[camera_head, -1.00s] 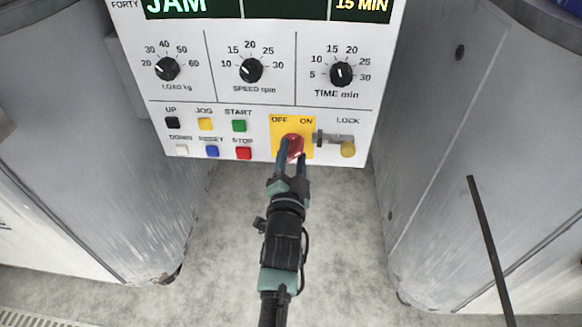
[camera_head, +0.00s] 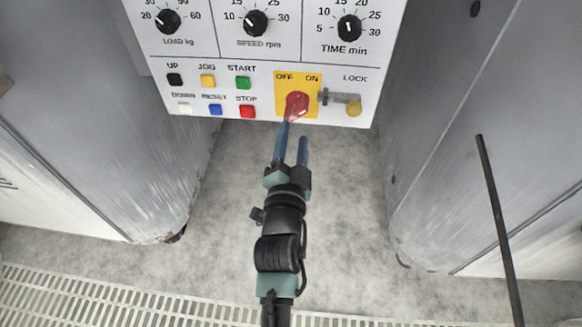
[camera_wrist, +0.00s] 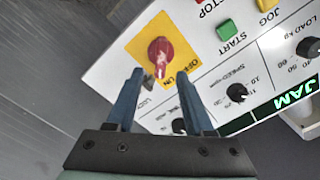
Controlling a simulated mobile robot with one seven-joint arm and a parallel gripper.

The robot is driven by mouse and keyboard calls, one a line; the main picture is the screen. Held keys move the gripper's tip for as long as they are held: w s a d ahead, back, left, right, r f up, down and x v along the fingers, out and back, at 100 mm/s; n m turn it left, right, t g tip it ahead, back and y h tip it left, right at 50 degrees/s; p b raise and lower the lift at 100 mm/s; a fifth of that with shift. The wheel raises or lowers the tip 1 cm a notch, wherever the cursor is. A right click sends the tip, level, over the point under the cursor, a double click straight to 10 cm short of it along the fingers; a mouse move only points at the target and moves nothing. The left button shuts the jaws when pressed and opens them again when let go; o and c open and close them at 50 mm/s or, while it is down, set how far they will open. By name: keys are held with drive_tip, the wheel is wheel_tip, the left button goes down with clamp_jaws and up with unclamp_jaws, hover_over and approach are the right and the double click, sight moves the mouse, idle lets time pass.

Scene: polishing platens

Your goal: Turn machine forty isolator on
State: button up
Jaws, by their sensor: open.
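The isolator is a red rotary knob (camera_head: 297,103) on a yellow plate (camera_head: 281,87) marked OFF and ON, low on the white machine panel. The red knob also shows in the wrist view (camera_wrist: 160,52), with a pale mark on its face; I cannot tell surely which word it points at. My gripper (camera_head: 293,133) is open and empty, its blue fingers just below the knob in the head view. In the wrist view the fingertips (camera_wrist: 161,76) are spread, with the knob beyond them and between their lines. A grey latch with a brass piece (camera_head: 352,106), under LOCK, sits right of the plate.
Coloured buttons, including red STOP (camera_head: 247,111) and green START (camera_head: 243,83), lie left of the plate. Dials, including TIME (camera_head: 349,28), are above. Grey housings (camera_head: 165,130) flank the panel. A dark rod (camera_head: 498,215) stands at right. Floor below the panel is clear.

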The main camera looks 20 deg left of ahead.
drive_tip(key=shift+b+v, duration=1.35)
drive_tip(key=shift+v, duration=1.55)
drive_tip(key=shift+w+r, duration=0.1)
drive_tip(key=shift+r, duration=0.2)
drive_tip(key=w+d+r+t+h+p, duration=0.1)
drive_tip(key=d+r+t+h+p, duration=0.2)
drive_tip(key=r, duration=1.1)
drive_tip(key=w+d+r+t+h+p, duration=0.15)
drive_tip(key=d+r, duration=0.25)
drive_tip(key=r, duration=1.1)
drive_tip(key=s+d+r+n+t+p, duration=0.1)
drive_tip(key=s+d+r+n+t, duration=0.2)
drive_tip(key=r, duration=0.5)
drive_tip(key=s+d+r+n+t+p, duration=0.1)
drive_tip(key=s+d+r, duration=0.1)
drive_tip(key=s+r, duration=0.45)
drive_tip(key=s+d+r+n+t, duration=0.2)
drive_tip(key=d+r, duration=0.1)
drive_tip(key=r, duration=0.7)
wheel_tip(320, 180, up, 36)
drive_tip(key=p, duration=3.8)
drive_tip(key=shift+w+a+r, duration=0.2)
drive_tip(key=shift+a+r, duration=0.05)
drive_tip(key=shift+a, duration=0.05)
